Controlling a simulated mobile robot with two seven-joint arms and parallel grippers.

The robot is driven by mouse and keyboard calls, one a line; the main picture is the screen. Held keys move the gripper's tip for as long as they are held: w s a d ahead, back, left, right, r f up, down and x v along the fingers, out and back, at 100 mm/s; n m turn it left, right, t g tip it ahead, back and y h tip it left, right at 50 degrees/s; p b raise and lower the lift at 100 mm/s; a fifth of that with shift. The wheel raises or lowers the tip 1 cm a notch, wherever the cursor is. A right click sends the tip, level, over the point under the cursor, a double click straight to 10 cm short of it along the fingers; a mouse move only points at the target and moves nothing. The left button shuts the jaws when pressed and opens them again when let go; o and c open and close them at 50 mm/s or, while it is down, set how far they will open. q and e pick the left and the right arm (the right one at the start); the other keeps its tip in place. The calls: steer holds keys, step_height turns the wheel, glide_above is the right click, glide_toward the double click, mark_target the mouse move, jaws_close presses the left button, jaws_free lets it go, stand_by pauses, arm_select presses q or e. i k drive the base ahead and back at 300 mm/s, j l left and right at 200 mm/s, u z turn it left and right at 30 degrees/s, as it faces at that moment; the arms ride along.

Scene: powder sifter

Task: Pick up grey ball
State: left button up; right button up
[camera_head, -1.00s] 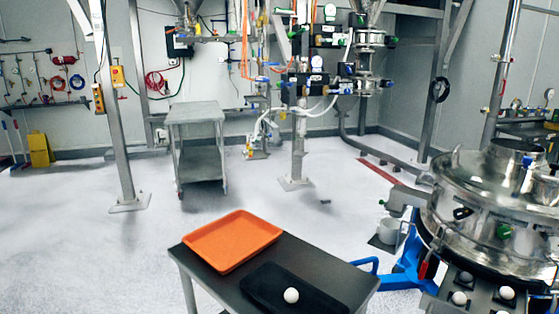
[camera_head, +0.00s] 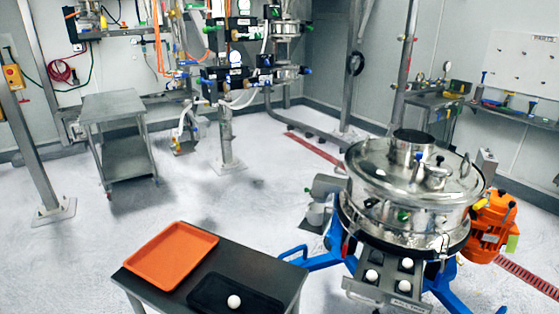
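A pale, whitish-grey ball (camera_head: 234,301) rests on the black tray (camera_head: 207,290) on the dark table, near the bottom of the head view. Several similar light balls sit in the dark slots of a metal holder (camera_head: 388,286) at the front of the sifter (camera_head: 412,190); one of these balls (camera_head: 372,275) is at its left. I cannot tell from colour which ball is the grey one. Neither of my grippers is in view.
An orange tray (camera_head: 172,254) lies on the dark table (camera_head: 250,262), left of the black tray. The sifter stands on blue legs (camera_head: 318,262) to the right, with an orange motor (camera_head: 492,225). A metal cart (camera_head: 118,140) stands further back. Open floor (camera_head: 230,205) lies between.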

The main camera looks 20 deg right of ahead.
mark_target(376, 255)
steer(key=z, duration=1.3)
